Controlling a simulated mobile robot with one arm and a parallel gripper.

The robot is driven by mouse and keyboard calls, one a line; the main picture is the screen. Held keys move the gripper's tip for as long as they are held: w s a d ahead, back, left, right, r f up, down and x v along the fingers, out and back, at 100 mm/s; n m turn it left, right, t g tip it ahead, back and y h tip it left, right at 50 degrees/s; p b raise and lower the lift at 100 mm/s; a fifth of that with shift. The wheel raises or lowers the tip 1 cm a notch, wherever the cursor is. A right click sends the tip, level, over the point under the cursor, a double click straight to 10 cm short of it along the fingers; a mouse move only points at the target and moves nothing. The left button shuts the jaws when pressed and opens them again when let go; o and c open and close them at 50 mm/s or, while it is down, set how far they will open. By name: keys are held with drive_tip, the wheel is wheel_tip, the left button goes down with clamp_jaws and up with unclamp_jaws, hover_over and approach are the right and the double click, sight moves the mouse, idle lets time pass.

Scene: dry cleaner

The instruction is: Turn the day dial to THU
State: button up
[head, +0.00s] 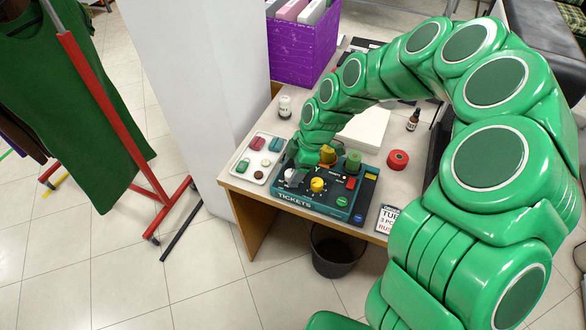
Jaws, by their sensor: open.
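A dark teal ticket machine (318,207) marked "TICKETS" lies at the table's front edge. It carries a pale grey knob (292,176) at front left, a yellow knob (318,184) at front middle, another yellow knob (327,155) behind and a green knob (353,161) at back right. The day lettering is too small to read, so I cannot tell which knob is the day dial or where it points. My gripper (296,168) is open, low over the machine's left side, close to the grey knob. My wrist hides its fingertips; I cannot tell whether they touch the knob.
A white tray (262,174) of small items stands left of the machine. A red tape roll (398,160), a dark bottle (413,121), a white bottle (284,107) and a purple box (303,52) are behind. A printed card (387,219) lies at front right. A black bin (336,252) stands below.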

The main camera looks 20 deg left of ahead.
drive_tip(key=c, duration=1)
drive_tip(key=shift+c, duration=0.2)
